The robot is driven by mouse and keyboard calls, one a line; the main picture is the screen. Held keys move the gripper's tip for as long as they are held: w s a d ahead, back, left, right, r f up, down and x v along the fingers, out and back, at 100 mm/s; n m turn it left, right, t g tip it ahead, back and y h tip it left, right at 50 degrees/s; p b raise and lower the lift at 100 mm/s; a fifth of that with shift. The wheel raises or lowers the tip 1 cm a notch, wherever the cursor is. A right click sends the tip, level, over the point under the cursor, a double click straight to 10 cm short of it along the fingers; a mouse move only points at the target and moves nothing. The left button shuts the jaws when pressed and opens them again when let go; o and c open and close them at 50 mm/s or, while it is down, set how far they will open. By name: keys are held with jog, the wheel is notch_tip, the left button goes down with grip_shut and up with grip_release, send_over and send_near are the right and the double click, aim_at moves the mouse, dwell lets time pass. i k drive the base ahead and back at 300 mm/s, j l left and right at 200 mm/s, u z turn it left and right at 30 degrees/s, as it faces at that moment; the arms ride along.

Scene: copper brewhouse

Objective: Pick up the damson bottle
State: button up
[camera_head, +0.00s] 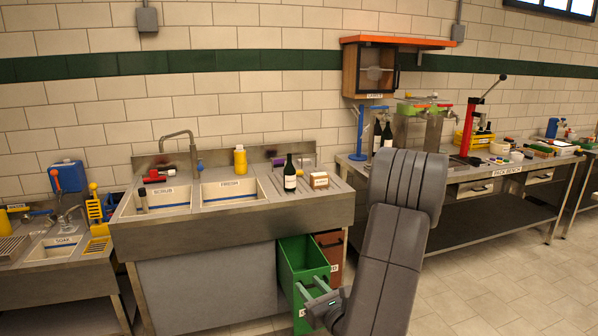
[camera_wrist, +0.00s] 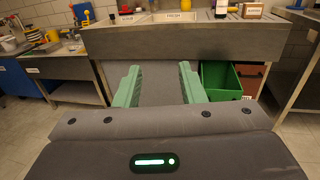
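A dark bottle with a pale label (camera_head: 290,178) stands upright on the drainboard right of the sink basins. Its lower part shows at the top of the wrist view (camera_wrist: 221,8). Two more dark bottles (camera_head: 382,136) stand on the bench to the right, partly behind a blue stand. I cannot read the labels, so I cannot tell which bottle is the damson one. My gripper (camera_head: 311,285) is low in front of the sink unit, below and apart from the drainboard bottle. In the wrist view its green fingers (camera_wrist: 160,84) are spread with nothing between them.
The steel sink unit (camera_head: 230,231) has two basins, with a yellow bottle (camera_head: 240,160) behind them. A green bin (camera_head: 305,258) and a brown bin (camera_head: 333,248) sit below the drainboard. A small brown box (camera_head: 318,181) stands right of the bottle. Floor on the right is clear.

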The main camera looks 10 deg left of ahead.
aim_at(289, 174)
jog(key=i+j+z, duration=0.15)
jog(key=i+j, duration=0.2)
jog(key=i+j+z, duration=0.15)
jog(key=i+j, duration=0.3)
jog(key=i+j+z, duration=0.1)
jog(key=i+j, duration=0.35)
jog(key=i+j+z, duration=0.15)
jog(key=i+j, duration=0.2)
jog(key=i+j+z, duration=0.15)
jog(key=i+j, duration=0.2)
jog(key=j, duration=0.3)
